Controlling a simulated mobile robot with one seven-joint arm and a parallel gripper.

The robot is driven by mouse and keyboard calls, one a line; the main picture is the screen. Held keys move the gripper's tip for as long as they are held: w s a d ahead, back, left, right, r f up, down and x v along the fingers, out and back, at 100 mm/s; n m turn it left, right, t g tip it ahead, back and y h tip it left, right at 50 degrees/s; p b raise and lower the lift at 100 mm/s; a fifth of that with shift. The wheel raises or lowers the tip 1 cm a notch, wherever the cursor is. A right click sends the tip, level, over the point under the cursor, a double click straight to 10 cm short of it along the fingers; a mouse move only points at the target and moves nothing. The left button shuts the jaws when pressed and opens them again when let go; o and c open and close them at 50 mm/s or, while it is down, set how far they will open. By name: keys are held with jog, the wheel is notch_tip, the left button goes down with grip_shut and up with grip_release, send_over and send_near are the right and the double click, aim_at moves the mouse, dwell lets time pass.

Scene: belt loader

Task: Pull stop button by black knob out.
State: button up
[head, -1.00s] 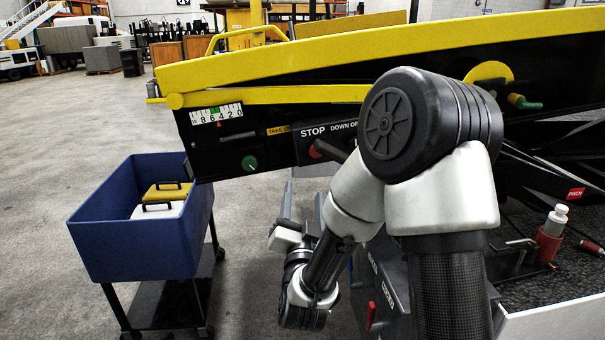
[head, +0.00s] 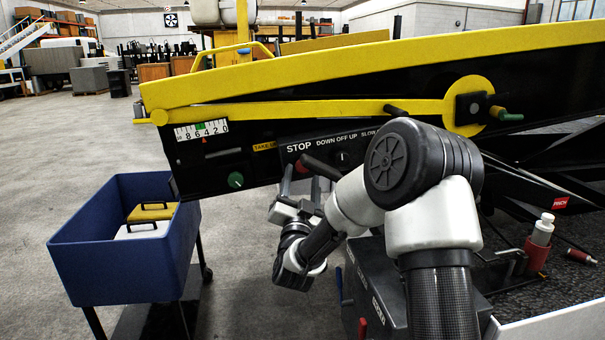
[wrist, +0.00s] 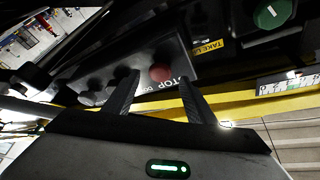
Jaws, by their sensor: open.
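The red stop button (head: 301,167) sits under the STOP label on the black control panel, partly hidden by dark parts in front. A black knob-like bar (head: 323,168) sticks out beside it in the head view. In the wrist view the red button (wrist: 160,73) shows between my fingertips, close to the STOP lettering; I cannot tell whether its black knob shows there. My gripper (head: 301,184) is open and points up toward the panel from below. My gripper (wrist: 158,77) appears empty and short of the button in the wrist view.
A green knob (head: 236,180) and a numbered scale (head: 202,131) are left of the panel. A blue cart (head: 115,270) with yellow and white cases stands at left. The yellow rail (head: 300,70) runs above. A grey box (head: 370,285) stands below my arm.

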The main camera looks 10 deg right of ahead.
aim_at(303, 173)
jog(key=shift+x, duration=1.55)
jog(key=shift+c, duration=0.2)
